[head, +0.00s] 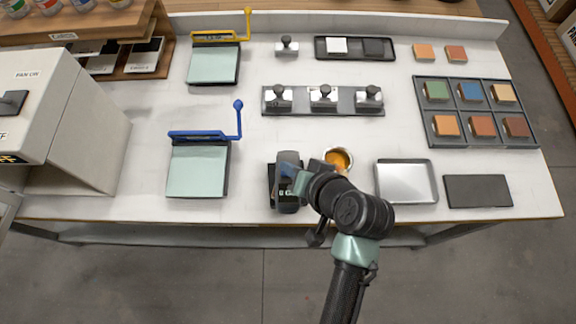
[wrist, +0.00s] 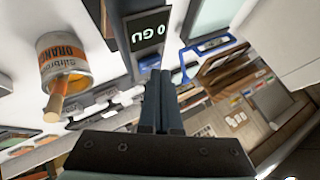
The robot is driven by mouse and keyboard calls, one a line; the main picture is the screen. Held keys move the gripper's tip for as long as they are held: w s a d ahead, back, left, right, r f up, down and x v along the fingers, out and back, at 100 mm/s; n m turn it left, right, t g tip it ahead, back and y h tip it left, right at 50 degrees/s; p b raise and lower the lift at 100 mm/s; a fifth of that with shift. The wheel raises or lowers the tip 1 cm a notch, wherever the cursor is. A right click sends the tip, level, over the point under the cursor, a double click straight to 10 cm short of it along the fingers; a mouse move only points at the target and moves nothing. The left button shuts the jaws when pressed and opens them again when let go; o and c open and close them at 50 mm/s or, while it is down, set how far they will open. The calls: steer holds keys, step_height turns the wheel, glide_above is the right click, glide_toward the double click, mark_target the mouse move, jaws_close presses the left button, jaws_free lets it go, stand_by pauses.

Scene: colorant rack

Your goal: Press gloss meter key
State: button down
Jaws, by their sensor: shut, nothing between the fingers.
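The gloss meter (head: 288,203) is a dark box near the front edge of the white table, partly hidden by my gripper in the head view. In the wrist view its dark display (wrist: 147,33) reads "0 GU". My gripper (head: 288,172) is over the meter, and its fingers also show in the wrist view (wrist: 155,78). The fingers are shut together with nothing between them. Their tips appear close to the meter below the display, but I cannot tell whether they touch it.
An orange can (head: 339,160) stands just right of my gripper; in the wrist view a stick (wrist: 57,98) pokes out of it. A silver tray (head: 406,201) and a dark slab (head: 477,191) lie further right. A blue-handled panel device (head: 198,172) is to the left.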

steer(key=shift+f, duration=0.35)
stand_by(0.3)
steer(key=shift+r, duration=0.15)
steer(key=shift+r+p, duration=0.7)
steer(key=shift+p, duration=0.05)
step_height(320, 180, up, 5)
steer(key=p, duration=0.5)
stand_by(0.7)
